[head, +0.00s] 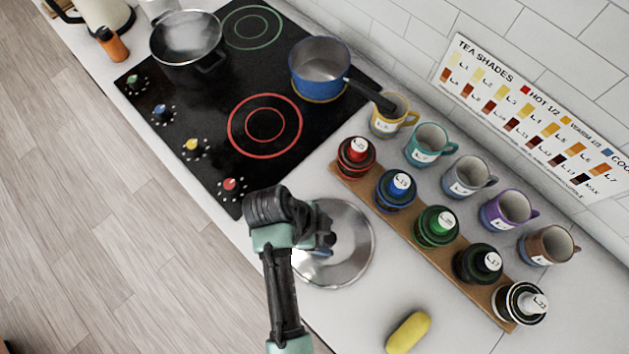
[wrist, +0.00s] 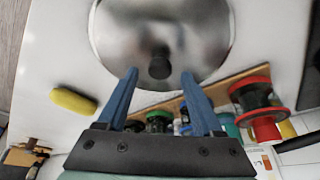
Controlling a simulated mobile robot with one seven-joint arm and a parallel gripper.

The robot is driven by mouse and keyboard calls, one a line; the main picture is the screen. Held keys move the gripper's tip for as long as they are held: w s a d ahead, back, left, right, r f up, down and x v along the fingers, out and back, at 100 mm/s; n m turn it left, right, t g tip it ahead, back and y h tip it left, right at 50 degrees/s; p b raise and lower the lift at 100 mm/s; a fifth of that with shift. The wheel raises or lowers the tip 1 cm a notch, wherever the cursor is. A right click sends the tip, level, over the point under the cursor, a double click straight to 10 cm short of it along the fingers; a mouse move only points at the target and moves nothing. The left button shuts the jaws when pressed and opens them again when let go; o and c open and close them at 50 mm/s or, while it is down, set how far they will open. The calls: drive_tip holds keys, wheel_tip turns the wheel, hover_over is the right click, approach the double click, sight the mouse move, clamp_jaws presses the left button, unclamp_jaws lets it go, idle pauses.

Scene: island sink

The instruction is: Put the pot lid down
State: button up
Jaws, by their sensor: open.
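The pot lid (head: 347,262) is a round, shiny metal disc on the white counter, just right of the stove. In the wrist view the lid (wrist: 120,30) fills the top middle, with its dark knob (wrist: 159,64) near the centre. My gripper (head: 325,240) is over the lid in the head view and hides part of it. In the wrist view my gripper (wrist: 158,75) has its two blue fingers spread apart, with the knob just beyond and between the tips. The fingers do not visibly touch the knob.
A wooden rack (head: 404,225) of several lidded jars stands right of the lid, with several mugs behind it. A yellow sponge (head: 408,332) lies in front.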

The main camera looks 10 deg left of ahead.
drive_tip(key=p+v, duration=0.1)
drive_tip(key=v, duration=0.9)
drive_tip(key=shift+r, duration=0.3)
drive_tip(key=shift+a, duration=0.15)
